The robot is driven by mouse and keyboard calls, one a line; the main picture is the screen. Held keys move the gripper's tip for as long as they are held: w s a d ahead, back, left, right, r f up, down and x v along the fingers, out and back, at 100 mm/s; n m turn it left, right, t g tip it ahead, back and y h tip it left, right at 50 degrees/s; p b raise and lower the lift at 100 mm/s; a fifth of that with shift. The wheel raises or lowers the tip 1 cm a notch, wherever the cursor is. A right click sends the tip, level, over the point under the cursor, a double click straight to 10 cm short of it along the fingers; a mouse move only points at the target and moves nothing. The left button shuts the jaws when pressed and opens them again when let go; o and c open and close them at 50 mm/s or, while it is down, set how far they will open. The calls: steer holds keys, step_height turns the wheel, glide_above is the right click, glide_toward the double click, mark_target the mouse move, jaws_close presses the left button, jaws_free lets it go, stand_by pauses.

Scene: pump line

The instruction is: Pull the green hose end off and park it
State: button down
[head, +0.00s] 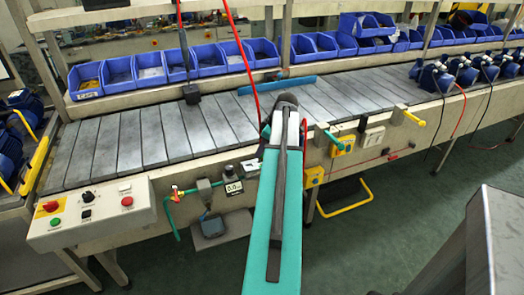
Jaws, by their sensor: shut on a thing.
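A thin green hose (168,217) hangs at the front of the line, left of my arm, in the head view. It curves down from a small red-handled fitting (175,192). A green length (190,190) runs right from there to a dark block (205,186) beside a small display reading about 0.0 (233,186). My teal arm stands in front of the middle of the line. It hides my jaws and anything in them.
A control box (92,212) with buttons is at the front left. Green (327,138) and yellow (413,120) handles stick out at the front edge. Blue bins (120,73) line the back. Blue pumps (435,77) stand at right. Grey slats (130,140) at left are clear.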

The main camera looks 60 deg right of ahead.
steer(key=shift+r+p, duration=0.35)
steer(key=shift+r, duration=0.3)
steer(key=shift+n, duration=0.3)
steer(key=shift+w+f+n+y+p, duration=0.15)
steer(key=shift+n+y+p, duration=0.35)
steer(key=shift+n, duration=0.6)
steer(key=n+p, duration=0.1)
steer(key=p, duration=0.1)
steer(key=shift+w+a+r+g+y+p, duration=0.3)
steer(key=shift+w+r+p, duration=0.05)
steer(key=shift+r, duration=0.05)
steer(key=w+a+r+n+p, duration=0.1)
steer(key=p, duration=0.4)
steer(key=shift+a+r+n+y, duration=0.1)
steer(key=shift+a+n+y, duration=0.1)
steer(key=shift+n+y, duration=0.15)
steer(key=a+r+p, duration=0.1)
steer(key=p, duration=0.1)
steer(key=w+a+r+p, duration=0.1)
steer(key=p, duration=0.2)
steer(key=shift+n+p, duration=0.25)
steer(key=shift+p, duration=0.05)
steer(key=shift+r, duration=0.1)
